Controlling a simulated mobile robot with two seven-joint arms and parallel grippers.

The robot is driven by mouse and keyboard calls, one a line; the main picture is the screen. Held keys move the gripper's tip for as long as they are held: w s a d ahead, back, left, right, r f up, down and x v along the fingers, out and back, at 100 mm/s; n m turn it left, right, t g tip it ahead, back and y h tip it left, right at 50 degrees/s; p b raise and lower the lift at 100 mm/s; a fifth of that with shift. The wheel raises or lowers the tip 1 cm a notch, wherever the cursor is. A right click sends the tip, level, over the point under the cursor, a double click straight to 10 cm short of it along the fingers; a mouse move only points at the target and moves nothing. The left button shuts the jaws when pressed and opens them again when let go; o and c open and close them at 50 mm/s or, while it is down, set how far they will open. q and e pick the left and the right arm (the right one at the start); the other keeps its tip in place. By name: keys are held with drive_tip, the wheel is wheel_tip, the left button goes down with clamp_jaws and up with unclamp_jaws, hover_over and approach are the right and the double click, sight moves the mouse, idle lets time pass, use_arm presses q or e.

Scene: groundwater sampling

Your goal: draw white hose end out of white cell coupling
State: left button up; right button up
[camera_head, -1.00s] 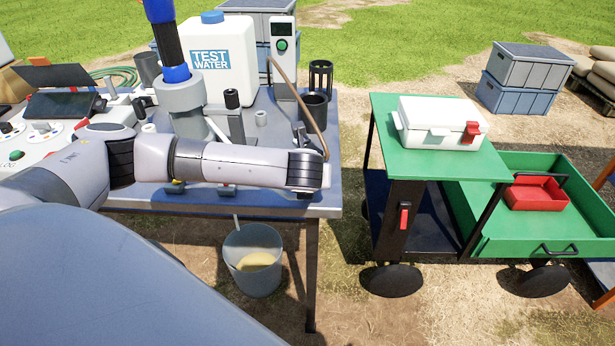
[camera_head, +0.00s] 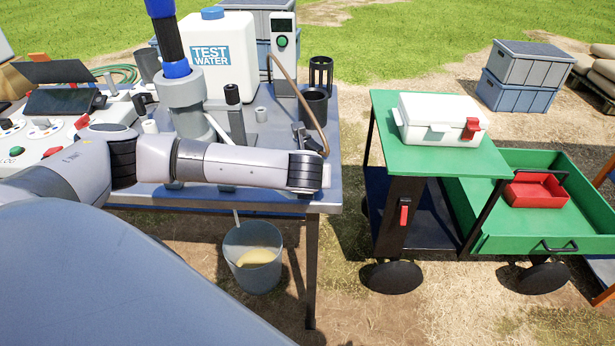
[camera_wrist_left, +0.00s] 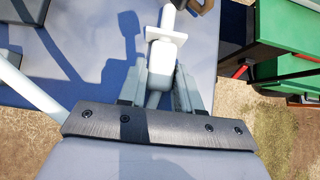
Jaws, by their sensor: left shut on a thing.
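In the left wrist view my left gripper (camera_wrist_left: 160,80) is shut on a white hose end (camera_wrist_left: 153,98), whose pale tube shows between the two grey fingers. Just past the fingertips is a white block with a flange (camera_wrist_left: 166,36), and a narrower white neck runs on from it toward the top. This looks like the white cell coupling; I cannot tell whether the hose end is still seated in it. My right gripper is in neither view.
The grey table (camera_head: 325,200) holds a white TEST WATER tank (camera_head: 222,55), a grey wellhead pipe (camera_head: 182,105), a black cup (camera_head: 313,105) and a thin brown tube (camera_head: 308,100). A bucket (camera_head: 254,270) stands below. A green cart (camera_head: 385,120) stands to the right.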

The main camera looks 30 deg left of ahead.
use_arm(q)
drive_tip(key=shift+s+f, duration=0.25)
drive_tip(key=shift+f, duration=0.25)
drive_tip(key=o, duration=1)
drive_tip(key=shift+w+d+f, duration=0.1)
drive_tip(key=shift+a, duration=0.2)
drive_tip(key=v, duration=0.5)
drive_tip(key=w+v, duration=0.1)
drive_tip(key=v, duration=0.2)
drive_tip(key=shift+d+r, duration=0.2)
drive_tip(key=shift+r, duration=0.1)
